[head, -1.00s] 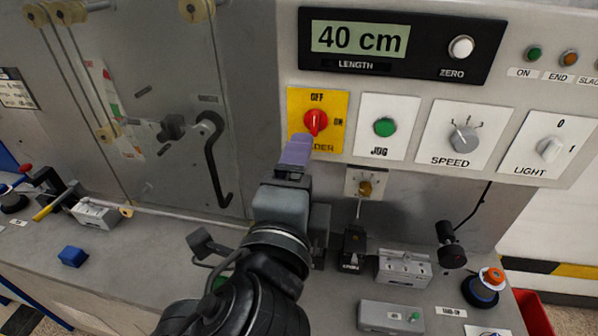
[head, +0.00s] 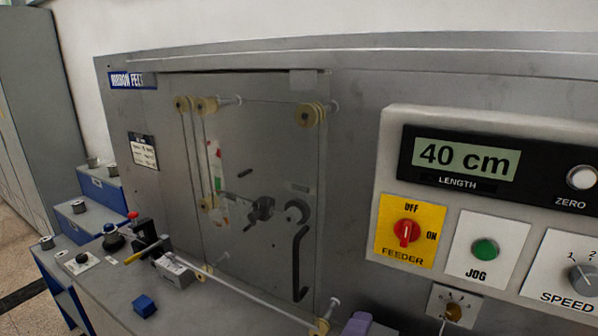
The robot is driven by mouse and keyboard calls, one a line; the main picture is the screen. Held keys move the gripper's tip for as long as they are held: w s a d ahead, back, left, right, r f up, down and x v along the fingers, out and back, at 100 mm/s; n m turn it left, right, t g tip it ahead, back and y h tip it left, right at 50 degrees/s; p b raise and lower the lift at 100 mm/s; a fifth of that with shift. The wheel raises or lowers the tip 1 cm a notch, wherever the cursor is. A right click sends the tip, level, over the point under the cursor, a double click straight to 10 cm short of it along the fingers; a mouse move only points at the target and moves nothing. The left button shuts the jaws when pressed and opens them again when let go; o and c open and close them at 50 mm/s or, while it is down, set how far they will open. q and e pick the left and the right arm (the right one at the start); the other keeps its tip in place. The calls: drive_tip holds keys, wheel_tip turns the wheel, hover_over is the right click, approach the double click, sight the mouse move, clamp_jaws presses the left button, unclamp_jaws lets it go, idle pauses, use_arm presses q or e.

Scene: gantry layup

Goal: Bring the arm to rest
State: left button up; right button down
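My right gripper is not in view.
The length display (head: 466,158) reads 40 cm. A green jog button (head: 485,250) and a speed dial (head: 582,277) are right of the feeder knob. A blue block (head: 145,305) lies on the bench at lower left.

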use_arm(q)
drive_tip(key=s+a+f+n+g+y, duration=0.1)
drive_tip(key=s+a+f+n+g, duration=0.15)
drive_tip(key=a+f, duration=0.45)
drive_tip(key=s+a+f+n+g+y, duration=0.1)
drive_tip(key=s+a+f+n, duration=0.15)
drive_tip(key=f, duration=0.75)
drive_tip(key=s+a+f+n+g+y, duration=0.2)
drive_tip(key=s+a+f+n, duration=0.15)
drive_tip(key=f, duration=0.55)
drive_tip(key=s+a+f+n+g+y, duration=0.25)
drive_tip(key=s+a+f+n, duration=0.35)
drive_tip(key=s+a+f, duration=0.55)
drive_tip(key=s+a+r+n+g, duration=0.1)
drive_tip(key=a+r+n, duration=0.35)
drive_tip(key=a, duration=0.25)
wheel_tip(320, 180, up, 37)
drive_tip(key=p, duration=3.8)
drive_tip(key=shift+n+y+p, duration=0.3)
drive_tip(key=shift+y, duration=0.05)
drive_tip(key=shift+d+f, duration=0.1)
